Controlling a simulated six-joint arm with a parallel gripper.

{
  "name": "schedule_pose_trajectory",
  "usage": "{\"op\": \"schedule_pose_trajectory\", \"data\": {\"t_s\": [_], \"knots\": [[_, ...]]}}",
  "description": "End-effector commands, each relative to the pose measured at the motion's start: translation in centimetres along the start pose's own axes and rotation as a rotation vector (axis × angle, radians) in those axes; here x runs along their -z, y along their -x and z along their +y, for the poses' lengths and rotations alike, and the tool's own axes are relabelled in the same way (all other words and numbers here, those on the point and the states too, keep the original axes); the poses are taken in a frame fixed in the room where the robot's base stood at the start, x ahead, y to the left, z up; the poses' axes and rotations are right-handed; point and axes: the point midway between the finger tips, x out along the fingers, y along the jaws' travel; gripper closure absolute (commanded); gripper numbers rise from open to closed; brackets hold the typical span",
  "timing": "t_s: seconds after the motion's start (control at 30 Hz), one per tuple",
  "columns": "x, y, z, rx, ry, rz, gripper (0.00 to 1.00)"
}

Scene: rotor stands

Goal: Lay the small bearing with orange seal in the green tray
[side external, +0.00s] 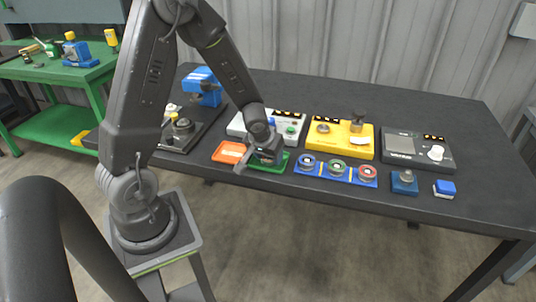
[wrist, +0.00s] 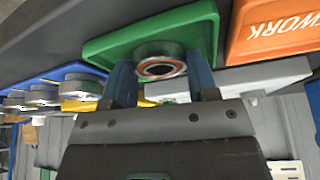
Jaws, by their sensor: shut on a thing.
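My gripper (side external: 266,158) is shut on the small bearing with an orange seal (wrist: 161,69). In the wrist view the bearing is a metal ring with an orange inner band, between the two blue fingers of my gripper (wrist: 160,74). The green tray (wrist: 112,47) lies behind the bearing in that view. In the side view my gripper is over the green tray (side external: 284,161) and covers part of it. The bearing is not clear in the side view, and I cannot tell whether it touches the tray floor.
An orange tray (side external: 229,152), lettered "WORK" in the wrist view, lies beside the green tray. On the other side is a blue plate (side external: 321,170) with three ringed bearings. Behind stand a white unit (side external: 237,128) and a yellow unit (side external: 341,146). The table's front edge is close.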

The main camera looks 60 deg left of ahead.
Motion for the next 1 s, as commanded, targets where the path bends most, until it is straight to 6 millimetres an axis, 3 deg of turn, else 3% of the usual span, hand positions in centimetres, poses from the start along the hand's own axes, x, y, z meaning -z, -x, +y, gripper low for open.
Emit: {"op": "schedule_pose_trajectory", "data": {"t_s": [0.03, 0.13, 0.17, 0.23, 0.57, 0.73, 1.0], "knots": [[-0.7, -0.9, -0.1, -0.003, -0.002, -0.019, 0.73], [-0.7, -0.9, -0.1, -0.004, 0.0, -0.017, 0.73], [-0.7, -0.9, -0.1, -0.003, 0.0, -0.018, 0.43], [-0.7, -0.9, -0.1, -0.003, 0.0, -0.018, 0.37], [-0.6, -0.7, -0.2, -0.001, -0.001, -0.019, 0.36], [-0.2, 0.3, -0.3, 0.0, 0.0, -0.019, 0.36], [0.1, 5.6, -0.1, 0.0, 0.0, -0.012, 0.36]]}}
